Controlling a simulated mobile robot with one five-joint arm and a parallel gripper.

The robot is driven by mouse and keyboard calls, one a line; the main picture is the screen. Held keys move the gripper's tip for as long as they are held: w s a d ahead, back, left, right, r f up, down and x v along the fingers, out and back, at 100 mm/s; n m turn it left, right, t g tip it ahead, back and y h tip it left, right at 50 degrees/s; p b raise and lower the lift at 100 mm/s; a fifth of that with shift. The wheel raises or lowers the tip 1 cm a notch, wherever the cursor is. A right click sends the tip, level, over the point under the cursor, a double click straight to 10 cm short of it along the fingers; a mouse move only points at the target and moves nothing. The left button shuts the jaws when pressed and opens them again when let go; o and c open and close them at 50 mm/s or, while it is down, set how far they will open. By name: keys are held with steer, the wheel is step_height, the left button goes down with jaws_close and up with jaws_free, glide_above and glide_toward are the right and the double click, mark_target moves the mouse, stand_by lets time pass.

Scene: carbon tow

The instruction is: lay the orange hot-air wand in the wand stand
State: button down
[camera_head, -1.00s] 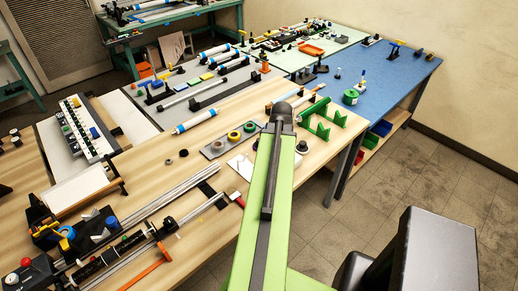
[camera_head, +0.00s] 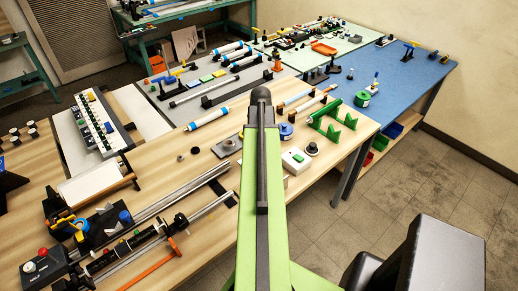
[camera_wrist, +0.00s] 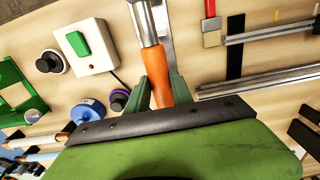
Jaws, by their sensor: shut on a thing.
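My gripper (camera_wrist: 160,92) is shut on the orange hot-air wand (camera_wrist: 160,78), with a green finger on each side of its handle. The wand's silver barrel (camera_wrist: 145,25) points toward the top of the wrist view. In the head view, my arm hides the wand and the gripper. A green frame with V-shaped supports (camera_head: 333,118) stands on the wooden bench right of my arm, and part of it shows at the left of the wrist view (camera_wrist: 14,95). I cannot tell whether it is the wand stand.
A white box with a green switch (camera_wrist: 88,45), a black round knob (camera_wrist: 50,62) and a blue spool (camera_wrist: 87,110) lie left of the wand in the wrist view. A red-ended tool (camera_wrist: 211,32) and metal rails (camera_wrist: 270,85) lie right. The floor right of the bench (camera_head: 400,190) is open.

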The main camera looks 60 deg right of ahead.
steer(key=f+b, duration=0.6)
steer(key=shift+s+f+b, duration=0.25)
steer(key=shift+f+b, duration=0.1)
steer(key=shift+f+b, duration=0.7)
steer(key=c, duration=1)
jaws_free()
steer(key=shift+c, duration=0.2)
steer(key=shift+r, duration=0.15)
step_height(320, 180, up, 17)
steer(key=p, duration=1.7)
steer(key=shift+r, duration=0.1)
